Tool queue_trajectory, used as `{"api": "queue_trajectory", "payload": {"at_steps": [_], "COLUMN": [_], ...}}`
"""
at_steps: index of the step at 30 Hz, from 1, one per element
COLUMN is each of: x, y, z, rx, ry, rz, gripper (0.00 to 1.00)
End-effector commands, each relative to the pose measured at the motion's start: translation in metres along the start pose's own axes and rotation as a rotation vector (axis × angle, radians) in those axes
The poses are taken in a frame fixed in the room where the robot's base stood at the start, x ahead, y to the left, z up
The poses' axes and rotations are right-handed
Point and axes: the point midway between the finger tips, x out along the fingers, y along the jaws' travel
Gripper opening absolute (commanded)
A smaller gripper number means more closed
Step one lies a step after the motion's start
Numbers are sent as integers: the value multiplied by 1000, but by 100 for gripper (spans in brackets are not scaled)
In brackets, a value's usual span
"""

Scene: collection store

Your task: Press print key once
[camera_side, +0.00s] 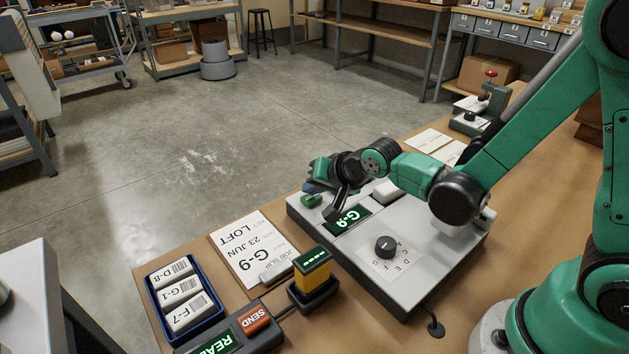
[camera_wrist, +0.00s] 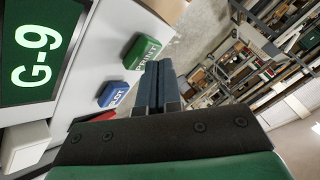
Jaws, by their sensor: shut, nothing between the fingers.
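The print key (camera_wrist: 141,51) is a green block lettered PRINT on the pale grey console, seen in the wrist view. It shows as a small green key (camera_side: 311,201) at the console's far left corner in the side view. My gripper (camera_wrist: 158,67) is shut and empty, its two dark blue fingers together beside the print key. In the side view my gripper (camera_side: 314,186) is just behind that key. I cannot tell whether the fingers touch it. The console display (camera_side: 348,219) reads G-9 in both views.
A blue LOT key (camera_wrist: 113,94) and a partly hidden red key (camera_wrist: 92,116) are near the fingers. A lettered dial (camera_side: 386,246) is on the console (camera_side: 410,265). A job slip (camera_side: 246,250), a yellow handheld unit (camera_side: 312,267) and a blue tray (camera_side: 222,312) stand left.

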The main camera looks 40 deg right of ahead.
Motion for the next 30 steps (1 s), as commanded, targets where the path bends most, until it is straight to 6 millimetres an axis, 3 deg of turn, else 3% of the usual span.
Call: {"api": "queue_trajectory", "payload": {"at_steps": [30], "x": [0], "y": [0], "z": [0], "rx": [0], "ry": [0], "rz": [0], "gripper": [0]}}
